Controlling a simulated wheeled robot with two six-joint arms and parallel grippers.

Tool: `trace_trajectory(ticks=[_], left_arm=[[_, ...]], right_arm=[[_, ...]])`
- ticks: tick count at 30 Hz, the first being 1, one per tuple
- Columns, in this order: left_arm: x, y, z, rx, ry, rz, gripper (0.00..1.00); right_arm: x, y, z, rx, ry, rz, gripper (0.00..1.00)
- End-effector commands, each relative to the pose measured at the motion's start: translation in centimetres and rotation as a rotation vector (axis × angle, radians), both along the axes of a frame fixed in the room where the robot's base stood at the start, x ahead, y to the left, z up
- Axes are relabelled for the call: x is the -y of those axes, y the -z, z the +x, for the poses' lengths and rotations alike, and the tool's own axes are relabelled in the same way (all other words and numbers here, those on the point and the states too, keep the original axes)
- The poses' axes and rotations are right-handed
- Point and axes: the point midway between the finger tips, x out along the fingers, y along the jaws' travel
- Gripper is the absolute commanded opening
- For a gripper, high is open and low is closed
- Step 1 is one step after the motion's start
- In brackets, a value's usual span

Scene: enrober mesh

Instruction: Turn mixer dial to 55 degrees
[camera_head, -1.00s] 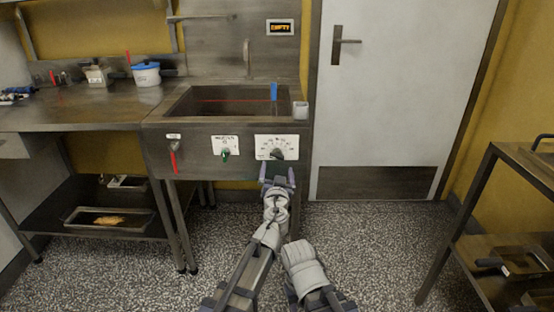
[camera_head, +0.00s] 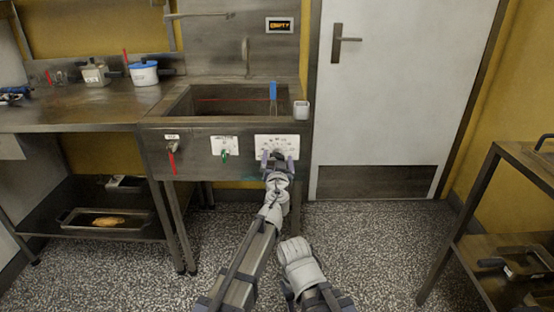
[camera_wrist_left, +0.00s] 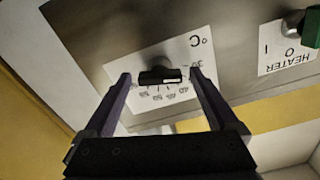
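The mixer dial is a black knob (camera_wrist_left: 160,76) on a white scale plate (camera_head: 276,141) marked °C, at the right of the steel front panel. In the left wrist view the plate (camera_wrist_left: 188,48) appears upside down, and the knob's bar lies roughly level in the picture. My left gripper (camera_head: 278,156) is in front of the knob and mostly hides it in the head view. In the left wrist view its fingers (camera_wrist_left: 160,80) are apart, one on each side of the knob, with visible gaps. The exact dial reading is too small to tell. My right gripper does not show.
A heater switch plate (camera_head: 224,146) with a green knob and a red-handled valve (camera_head: 172,154) are left of the dial. A sunken basin (camera_head: 230,103) is above, with a grey cup (camera_head: 301,110) at its right corner. A display (camera_head: 279,25) reads EMPTY.

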Motion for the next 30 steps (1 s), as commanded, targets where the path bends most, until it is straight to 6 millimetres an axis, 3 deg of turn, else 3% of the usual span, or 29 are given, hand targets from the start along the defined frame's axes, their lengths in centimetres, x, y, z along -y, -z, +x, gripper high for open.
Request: trace_trajectory(ticks=[2,21,30], left_arm=[[-0.01,0.00,-0.01,0.000,0.000,0.000,0.83],[-0.01,0.00,-0.02,0.000,0.000,0.000,0.11],[0.01,0.01,-0.02,0.000,0.000,0.041,0.09]], right_arm=[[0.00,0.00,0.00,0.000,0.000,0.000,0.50],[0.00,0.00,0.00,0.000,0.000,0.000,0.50],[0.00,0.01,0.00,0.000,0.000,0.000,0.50]])
